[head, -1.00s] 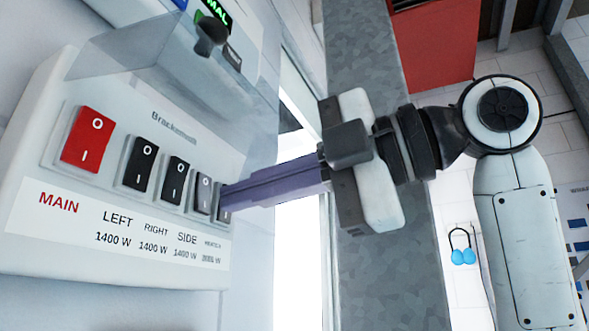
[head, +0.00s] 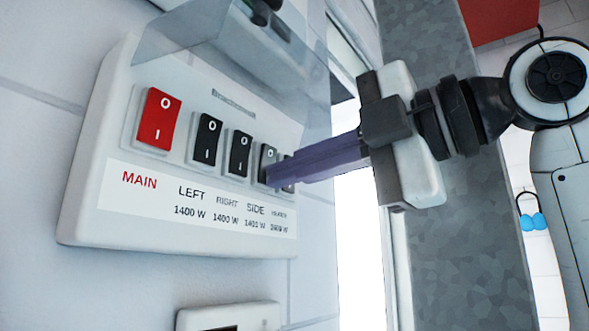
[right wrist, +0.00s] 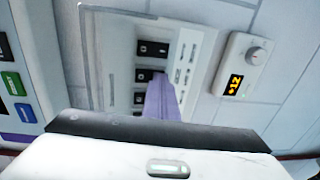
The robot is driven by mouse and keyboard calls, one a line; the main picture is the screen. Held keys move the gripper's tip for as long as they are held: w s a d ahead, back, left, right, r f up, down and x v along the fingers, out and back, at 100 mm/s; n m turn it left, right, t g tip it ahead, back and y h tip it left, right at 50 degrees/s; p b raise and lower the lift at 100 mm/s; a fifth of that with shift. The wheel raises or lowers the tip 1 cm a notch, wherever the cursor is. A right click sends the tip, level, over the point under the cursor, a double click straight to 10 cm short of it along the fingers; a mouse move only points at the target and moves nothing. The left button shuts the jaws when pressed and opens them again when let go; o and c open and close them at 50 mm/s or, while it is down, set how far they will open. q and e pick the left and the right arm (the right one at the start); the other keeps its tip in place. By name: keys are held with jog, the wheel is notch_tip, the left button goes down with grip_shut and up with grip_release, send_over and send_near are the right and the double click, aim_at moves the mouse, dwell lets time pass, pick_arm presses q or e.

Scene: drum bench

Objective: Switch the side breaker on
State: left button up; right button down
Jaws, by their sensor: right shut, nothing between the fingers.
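The white breaker box (head: 90,190) is on the wall at the left of the head view. Its side breaker (head: 266,160) is a black rocker above the SIDE 1400 W label. My right gripper (head: 273,175) is shut and empty, its purple fingers coming from the right. The fingertips overlap the lower part of the side breaker in the picture; whether they touch it I cannot tell. In the right wrist view the shut fingers (right wrist: 160,98) reach to the row of rockers and hide part of it. Which way the side breaker is tipped is unclear. My left gripper is not in view.
The red main switch (head: 158,118), left breaker (head: 207,138) and right breaker (head: 239,153) sit left of the side breaker. A last rocker (head: 288,187) is partly behind the fingers. A clear cover (head: 240,60) is raised above. A thermostat (right wrist: 240,65) is beside the box.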

jog(key=f+b+v, duration=0.2)
jog(key=v, duration=1.1)
jog(key=shift+s+d+f, duration=0.25)
jog(key=shift+d, duration=0.15)
